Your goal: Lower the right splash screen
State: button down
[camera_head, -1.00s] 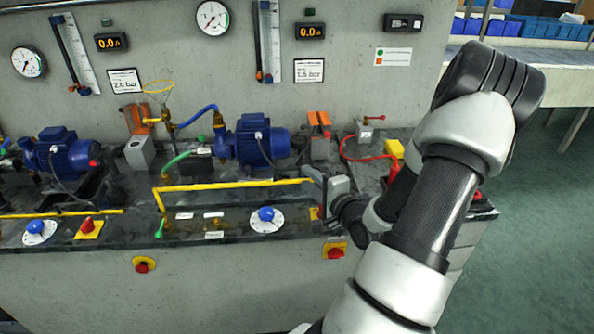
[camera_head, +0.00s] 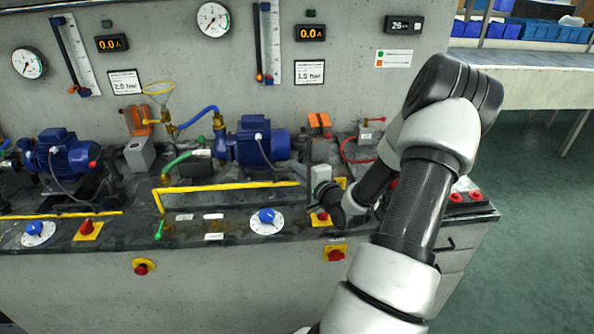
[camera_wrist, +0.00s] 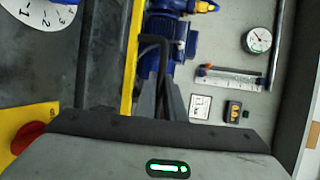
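The right splash screen shows as a yellow-edged frame (camera_head: 225,187) in front of the right blue pump (camera_head: 258,147). My gripper (camera_head: 302,171) is at the right end of this bar. In the wrist view the yellow bar (camera_wrist: 131,60) passes just left of my gripper's fingers (camera_wrist: 160,88). The fingers look close together with a dark cable behind them. I cannot tell whether they touch the bar, or how far apart they are.
A white dial with a blue knob (camera_head: 266,216) and a red knob on a yellow plate (camera_head: 320,218) sit on the deck. Red emergency buttons (camera_head: 335,254) are on the front face. The left pump (camera_head: 62,153) has its own yellow bar (camera_head: 62,214). Open floor lies right.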

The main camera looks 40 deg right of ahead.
aim_at(298, 184)
jog(key=shift+f+b, duration=1.35)
jog(key=shift+f, duration=1)
jog(key=shift+r, duration=0.15)
jog(key=c, duration=1.8)
grip_release()
jog(key=shift+c, duration=0.2)
jog(key=shift+s, duration=0.1)
jog(key=p+v, duration=0.2)
jog(key=v, duration=1.5)
jog(key=shift+s+r, duration=0.1)
jog(key=shift+r, duration=0.05)
